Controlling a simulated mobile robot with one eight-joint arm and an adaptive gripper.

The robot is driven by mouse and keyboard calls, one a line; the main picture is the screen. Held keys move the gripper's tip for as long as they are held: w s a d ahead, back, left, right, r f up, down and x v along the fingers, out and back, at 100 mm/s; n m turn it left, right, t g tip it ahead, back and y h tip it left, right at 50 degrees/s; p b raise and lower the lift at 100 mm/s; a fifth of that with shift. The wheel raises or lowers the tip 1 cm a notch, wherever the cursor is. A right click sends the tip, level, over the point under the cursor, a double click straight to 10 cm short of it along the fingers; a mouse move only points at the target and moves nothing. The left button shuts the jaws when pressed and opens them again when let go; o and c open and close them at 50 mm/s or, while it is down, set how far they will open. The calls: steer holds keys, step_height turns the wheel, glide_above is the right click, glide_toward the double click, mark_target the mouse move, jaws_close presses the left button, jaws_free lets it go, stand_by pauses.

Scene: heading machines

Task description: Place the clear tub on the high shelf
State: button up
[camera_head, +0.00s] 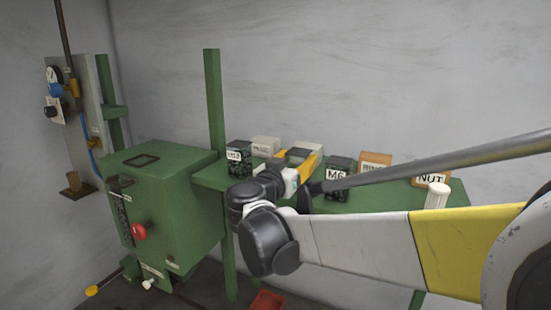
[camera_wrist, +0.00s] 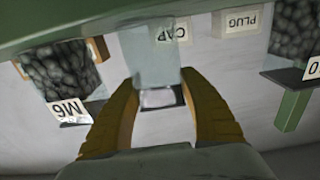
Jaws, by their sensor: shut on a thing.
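My gripper (camera_head: 301,160) is over the green shelf (camera_head: 390,195), its yellow fingers around a small greyish thing in the head view. In the wrist view, which is upside down, my gripper (camera_wrist: 160,85) has one yellow finger on each side of the pale, see-through clear tub (camera_wrist: 153,60). The fingers are shut on it near its dark-edged end. The tub reaches up the picture to the green shelf edge (camera_wrist: 60,18); I cannot tell whether it touches the shelf. In the head view my arm and fingers hide most of the tub.
A dark-filled M6 jar (camera_head: 339,173) stands right of my gripper, another dark-filled jar (camera_head: 238,158) left. A PLUG box (camera_wrist: 242,18) and a CAP box (camera_wrist: 174,32) stand behind. Orange-edged RING (camera_head: 375,163) and NUT (camera_head: 431,179) boxes are farther right. A green machine (camera_head: 170,200) and post (camera_head: 213,110) stand left.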

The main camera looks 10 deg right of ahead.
steer(key=shift+d, duration=0.15)
steer(key=o, duration=1.4)
steer(key=shift+f, duration=0.1)
steer(key=shift+c, duration=0.2)
